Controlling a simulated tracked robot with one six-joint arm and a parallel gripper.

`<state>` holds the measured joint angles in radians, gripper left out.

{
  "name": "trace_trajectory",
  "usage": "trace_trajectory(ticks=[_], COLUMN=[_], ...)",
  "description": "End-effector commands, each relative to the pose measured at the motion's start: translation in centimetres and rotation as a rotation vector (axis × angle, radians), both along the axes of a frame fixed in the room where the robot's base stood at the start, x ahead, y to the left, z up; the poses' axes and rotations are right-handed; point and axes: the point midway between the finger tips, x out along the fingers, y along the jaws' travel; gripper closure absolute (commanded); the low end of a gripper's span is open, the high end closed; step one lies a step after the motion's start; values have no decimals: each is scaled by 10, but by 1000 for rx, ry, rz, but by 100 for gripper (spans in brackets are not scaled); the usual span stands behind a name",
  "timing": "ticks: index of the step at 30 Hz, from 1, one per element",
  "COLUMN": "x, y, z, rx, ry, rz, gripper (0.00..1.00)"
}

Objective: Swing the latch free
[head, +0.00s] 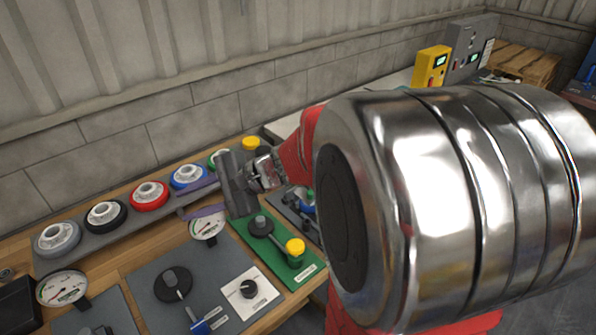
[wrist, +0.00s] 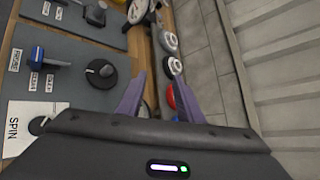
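I cannot tell for certain which fitting is the latch. A blue handle (head: 200,326) sits on a grey plate (head: 150,262) at the bottom of the head view, beside small labels; it also shows in the wrist view (wrist: 38,58). A round black knob with a raised bar (head: 173,283) is on the same plate. Another blue fitting (head: 307,209) is partly hidden beside my arm. My gripper (head: 190,205) is above the bench with its purple fingers apart, pointing left. In the wrist view nothing is seen held between the fingers (wrist: 160,88).
A row of coloured round caps, including a red one (head: 149,195), stands along the wall. A green plate (head: 272,243) carries a black knob and a yellow-topped piece. A white panel marked SPIN (wrist: 28,128) and a gauge (head: 62,288) are nearby. My arm hides the right side.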

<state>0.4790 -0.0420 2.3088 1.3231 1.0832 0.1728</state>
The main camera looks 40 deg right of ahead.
Motion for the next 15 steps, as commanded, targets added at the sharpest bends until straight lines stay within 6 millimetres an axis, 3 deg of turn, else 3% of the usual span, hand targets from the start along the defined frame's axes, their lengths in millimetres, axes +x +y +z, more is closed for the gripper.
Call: trace_trajectory(ticks=[1, 6, 15], x=[-14, -60, -130], y=[15, 43, 51], z=[1, -5, -13], rx=[-68, -305, -740], ry=[-10, -41, -138], rz=[66, 271, 600], gripper=[67, 67, 67])
